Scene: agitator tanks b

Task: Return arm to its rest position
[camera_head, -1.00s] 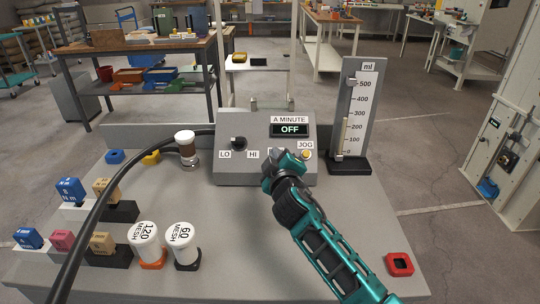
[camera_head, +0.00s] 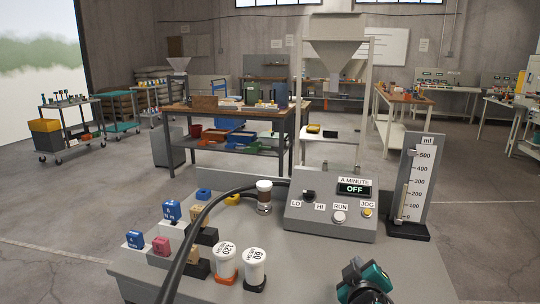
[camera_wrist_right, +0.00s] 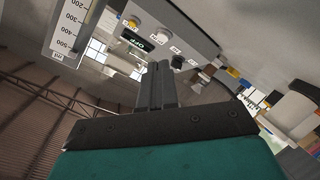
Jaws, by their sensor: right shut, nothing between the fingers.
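My right gripper (camera_head: 354,266) shows at the bottom edge of the head view, in front of the control box and apart from it. In the right wrist view its fingers (camera_wrist_right: 158,75) are together with nothing between them. The grey control box (camera_head: 325,215) stands on the grey bench and its display reads OFF. It carries a dark knob between LO and HI, a white RUN button (camera_head: 339,216) and a yellow JOG button (camera_head: 367,212). Most of my right arm is out of the head view. My left gripper is not in view.
A tall ml gauge (camera_head: 421,185) stands right of the box. Two white mesh jars (camera_head: 226,260), several coloured blocks (camera_head: 161,245) and a small jar (camera_head: 264,196) are on the left of the bench (camera_head: 290,270). A thick black cable (camera_head: 190,240) arches over them.

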